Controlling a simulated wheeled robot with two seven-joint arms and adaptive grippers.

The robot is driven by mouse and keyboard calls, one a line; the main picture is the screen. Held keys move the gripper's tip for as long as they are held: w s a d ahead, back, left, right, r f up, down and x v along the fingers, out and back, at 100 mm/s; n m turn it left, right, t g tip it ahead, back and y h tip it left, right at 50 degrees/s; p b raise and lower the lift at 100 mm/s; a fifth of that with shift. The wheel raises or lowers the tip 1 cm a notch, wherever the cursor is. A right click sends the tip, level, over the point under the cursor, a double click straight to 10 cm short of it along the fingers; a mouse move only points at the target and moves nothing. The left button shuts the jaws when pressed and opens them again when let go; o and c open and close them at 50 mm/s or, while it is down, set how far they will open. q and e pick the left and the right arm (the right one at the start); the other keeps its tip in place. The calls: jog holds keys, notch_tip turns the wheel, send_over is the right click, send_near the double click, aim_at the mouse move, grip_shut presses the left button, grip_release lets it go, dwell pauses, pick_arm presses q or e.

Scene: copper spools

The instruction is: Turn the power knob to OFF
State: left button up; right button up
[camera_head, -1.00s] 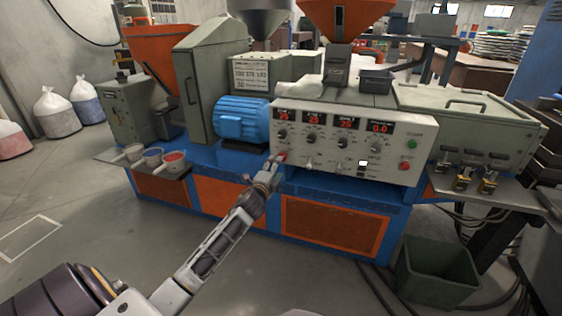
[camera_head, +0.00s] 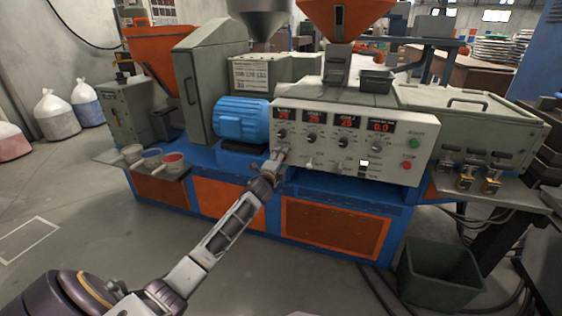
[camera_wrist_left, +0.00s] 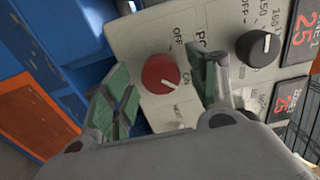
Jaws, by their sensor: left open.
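The power knob (camera_wrist_left: 160,74) is a round red knob on the pale control panel (camera_head: 340,163). In the left wrist view a small pale mark on it points toward the ON label, and the OFF label stands to the upper side. My left gripper (camera_wrist_left: 167,88) is open, with its green-padded fingers on either side of the knob; I cannot tell whether they touch it. In the head view my left gripper (camera_head: 277,158) is at the panel's left end and hides the knob. My right gripper is not in view.
A black dial (camera_wrist_left: 258,48) sits close to the right finger in the wrist view. A blue motor (camera_head: 242,120) stands left of the panel. Small pots (camera_head: 152,157) stand on a shelf at left. The floor in front is clear, with a green bin (camera_head: 438,272) at right.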

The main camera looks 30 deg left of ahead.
pick_arm(q)
jog(key=shift+w+a, duration=0.1)
jog(key=shift+w, duration=0.2)
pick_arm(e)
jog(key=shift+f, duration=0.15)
pick_arm(q)
jog(key=shift+c, duration=0.2)
jog(key=c, duration=1)
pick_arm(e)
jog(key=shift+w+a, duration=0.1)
